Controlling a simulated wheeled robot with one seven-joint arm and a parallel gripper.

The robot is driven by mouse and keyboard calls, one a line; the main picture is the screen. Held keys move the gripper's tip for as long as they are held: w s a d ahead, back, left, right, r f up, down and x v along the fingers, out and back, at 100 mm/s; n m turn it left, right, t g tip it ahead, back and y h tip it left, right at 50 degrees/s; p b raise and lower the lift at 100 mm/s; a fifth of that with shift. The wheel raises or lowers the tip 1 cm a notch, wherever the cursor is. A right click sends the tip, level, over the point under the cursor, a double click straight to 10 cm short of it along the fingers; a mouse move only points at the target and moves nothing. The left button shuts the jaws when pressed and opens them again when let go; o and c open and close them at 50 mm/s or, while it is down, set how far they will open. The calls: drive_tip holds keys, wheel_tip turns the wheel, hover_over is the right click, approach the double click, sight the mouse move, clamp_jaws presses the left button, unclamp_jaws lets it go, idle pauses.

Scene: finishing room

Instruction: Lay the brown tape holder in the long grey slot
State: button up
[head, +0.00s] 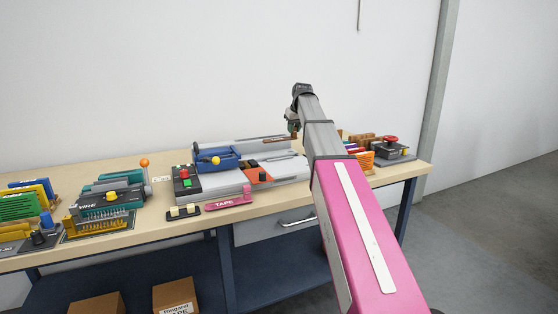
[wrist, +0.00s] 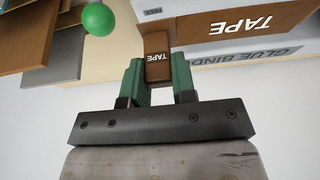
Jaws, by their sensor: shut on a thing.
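My gripper (wrist: 158,85) has green fingers shut on the brown tape holder (wrist: 158,62), at an upright end marked TAPE. A long brown part with a second TAPE label (wrist: 240,26) extends right in the wrist view and looks like the same holder's body. Beside it runs a pale grey machine side marked GLUE BINDER (wrist: 245,57). In the head view my gripper (head: 293,127) is at the back of the bench, and the brown holder (head: 275,139) shows left of it, by the long grey binder (head: 238,144). I cannot tell whether the holder rests in the slot.
A pink TAPE holder (head: 228,202) lies at the binder's front. A blue carriage (head: 213,159) sits on the binder. A green ball knob (wrist: 98,18) and brown boards (wrist: 55,45) are near my gripper. A red-knobbed device (head: 391,148) stands right. Bare bench (head: 150,225) shows at the front left.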

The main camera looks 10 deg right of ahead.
sight(295, 138)
drive_tip(key=shift+f, duration=0.15)
drive_tip(key=shift+f, duration=3.5)
drive_tip(key=shift+f, duration=0.55)
drive_tip(key=o, duration=0.7)
drive_tip(key=shift+c, duration=0.2)
drive_tip(key=shift+r, duration=0.1)
drive_tip(key=v, duration=1)
drive_tip(key=shift+s+r, duration=0.2)
drive_tip(key=shift+r, duration=0.1)
drive_tip(key=shift+d, duration=0.1)
